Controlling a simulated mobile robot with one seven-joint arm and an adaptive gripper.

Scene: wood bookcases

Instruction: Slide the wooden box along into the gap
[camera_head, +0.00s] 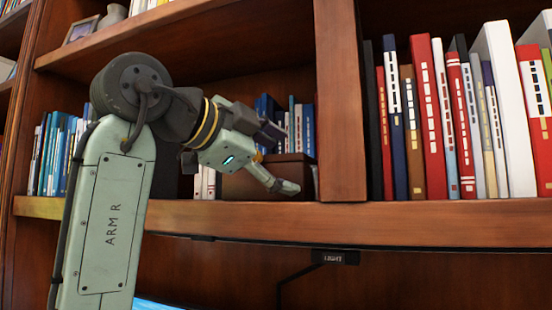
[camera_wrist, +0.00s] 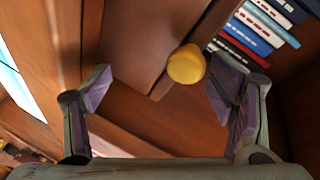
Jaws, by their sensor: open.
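The wooden box (camera_head: 240,185) is a dark brown block on the middle shelf, left of the upright divider. My gripper (camera_head: 278,160) is in front of it and partly hides it. The fingers are spread, with nothing between them that I can see held. In the wrist view my open gripper (camera_wrist: 160,85) faces a brown wooden surface (camera_wrist: 135,40), which looks like the box. A round yellow knob-like piece (camera_wrist: 186,63) shows there; I cannot tell what it belongs to. Whether a finger touches the box is unclear. I cannot make out the gap clearly behind my arm.
The upright divider (camera_head: 340,100) stands right of the box. Blue and white books (camera_head: 300,125) are behind the box, and pale books (camera_head: 205,183) stand at its left. More books (camera_head: 435,120) fill the right bay. The shelf edge (camera_head: 400,213) runs below my gripper.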

